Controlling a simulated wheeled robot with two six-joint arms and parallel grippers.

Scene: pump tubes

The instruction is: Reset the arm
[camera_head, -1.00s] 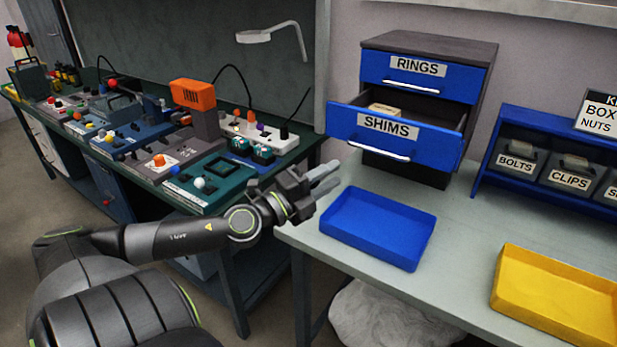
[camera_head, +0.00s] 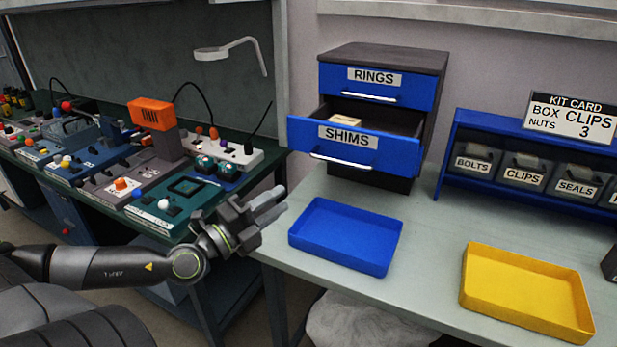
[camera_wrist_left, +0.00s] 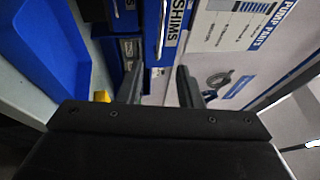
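My left gripper (camera_head: 272,206) hangs in the air at the left end of the grey-green table, just left of the blue tray (camera_head: 345,236). Its fingers point right in the head view. In the left wrist view the two fingers (camera_wrist_left: 160,88) stand apart with nothing between them. The gripper touches nothing that I can see. My right gripper is in neither view.
A drawer cabinet stands behind the tray, its SHIMS drawer (camera_head: 352,146) pulled out and its RINGS drawer (camera_head: 375,86) shut. A yellow tray (camera_head: 525,322) and labelled bins (camera_head: 472,164) are at right. A cluttered green bench (camera_head: 140,216) is left of my gripper.

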